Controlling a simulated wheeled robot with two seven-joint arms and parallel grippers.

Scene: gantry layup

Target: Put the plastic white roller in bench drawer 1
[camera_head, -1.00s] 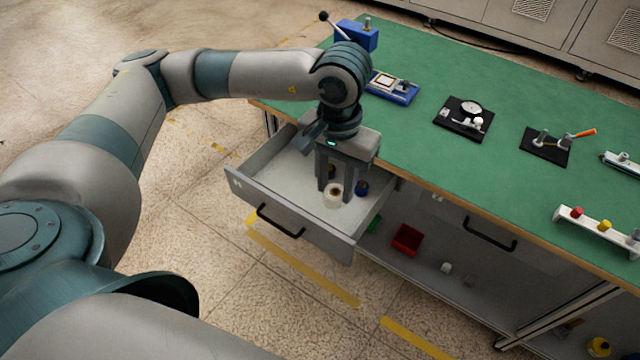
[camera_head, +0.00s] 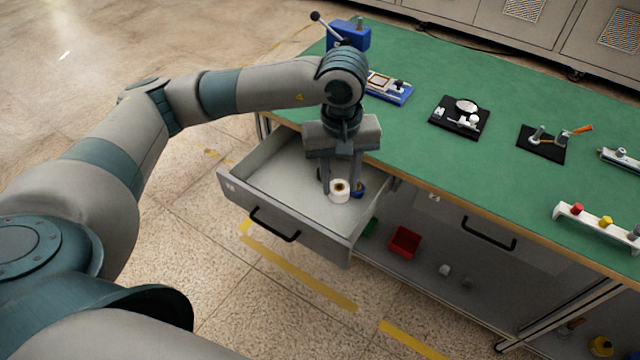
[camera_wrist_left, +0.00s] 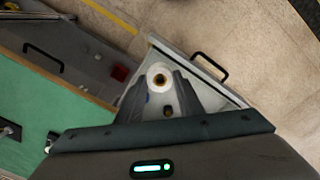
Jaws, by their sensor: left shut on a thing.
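The white roller (camera_head: 340,190) is a short white cylinder with a brown core. My left gripper (camera_head: 340,183) points down into the open bench drawer (camera_head: 262,183) and is shut on the roller. The roller is inside the outline of the drawer; I cannot tell whether it touches the drawer floor. In the left wrist view the roller (camera_wrist_left: 159,77) sits between the two fingertips, with the drawer (camera_wrist_left: 212,98) behind it. My right gripper is not in view.
A blue roll (camera_head: 358,188) is in the drawer close beside the white roller. The green bench top (camera_head: 440,170) carries several fixtures. A shut drawer (camera_head: 487,240) is to the right. A red bin (camera_head: 404,241) stands on the lower shelf.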

